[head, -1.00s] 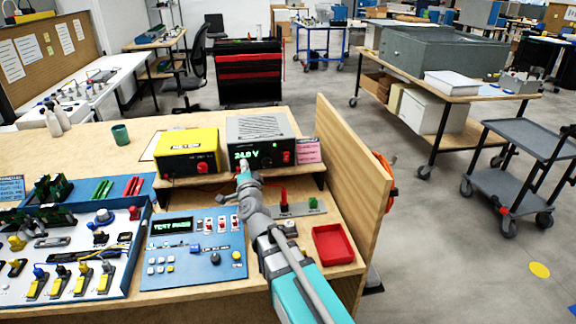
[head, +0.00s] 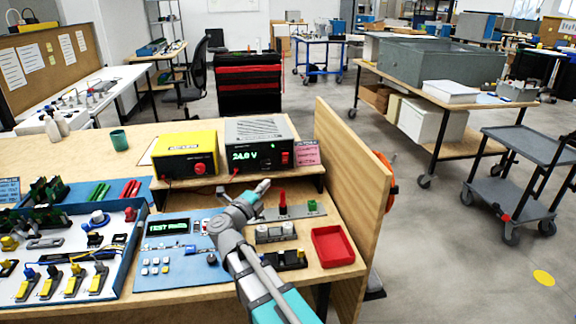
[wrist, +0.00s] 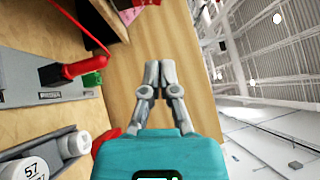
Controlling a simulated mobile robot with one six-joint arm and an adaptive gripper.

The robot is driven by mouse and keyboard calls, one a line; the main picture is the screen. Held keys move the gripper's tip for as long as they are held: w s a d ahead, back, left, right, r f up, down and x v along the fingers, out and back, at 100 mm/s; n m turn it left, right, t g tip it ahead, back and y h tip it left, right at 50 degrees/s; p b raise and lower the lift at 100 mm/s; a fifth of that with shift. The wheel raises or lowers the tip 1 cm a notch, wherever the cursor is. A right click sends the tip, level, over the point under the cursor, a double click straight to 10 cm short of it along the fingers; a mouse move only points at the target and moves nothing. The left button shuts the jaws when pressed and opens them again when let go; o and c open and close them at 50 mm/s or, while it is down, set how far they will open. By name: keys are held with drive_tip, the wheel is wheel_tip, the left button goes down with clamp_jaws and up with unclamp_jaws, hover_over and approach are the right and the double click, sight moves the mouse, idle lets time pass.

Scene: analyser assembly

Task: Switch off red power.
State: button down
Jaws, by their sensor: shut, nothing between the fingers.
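The grey power supply (head: 258,146) stands on the shelf with its display lit at 24.0 V. A red switch (head: 285,158) is at the right of its front; its rocker position is too small to tell. A red-handled lever (head: 283,203) stands upright on a grey plate in front of the shelf, and its red handle (wrist: 70,70) also shows in the wrist view. My gripper (head: 263,187) is shut and empty, in front of and below the supply, left of the lever in the head view. Its closed fingers (wrist: 158,78) point at bare wood in the wrist view.
A yellow supply unit (head: 186,154) stands left of the grey one. A control panel (head: 170,262) is left of my arm. A red tray (head: 333,246) and a green block (head: 312,206) are to the right. A wooden side wall (head: 345,180) closes the bench's right side.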

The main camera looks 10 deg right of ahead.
sight(284, 161)
drive_tip(key=shift+s+d+f+m+g+h, duration=0.1)
drive_tip(key=shift+s+f+m+g+h, duration=0.2)
drive_tip(key=shift+s+f+m+g, duration=0.15)
drive_tip(key=shift+w+r, duration=0.1)
drive_tip(key=shift+w, duration=0.05)
drive_tip(key=x, duration=0.4)
drive_tip(key=w+a+p+x, duration=0.1)
drive_tip(key=x, duration=0.3)
drive_tip(key=p+x, duration=0.1)
drive_tip(key=x, duration=0.3)
drive_tip(key=shift+w+a+r, duration=0.2)
drive_tip(key=shift+a+r, duration=0.05)
drive_tip(key=shift+w+r, duration=0.1)
drive_tip(key=shift+w, duration=0.45)
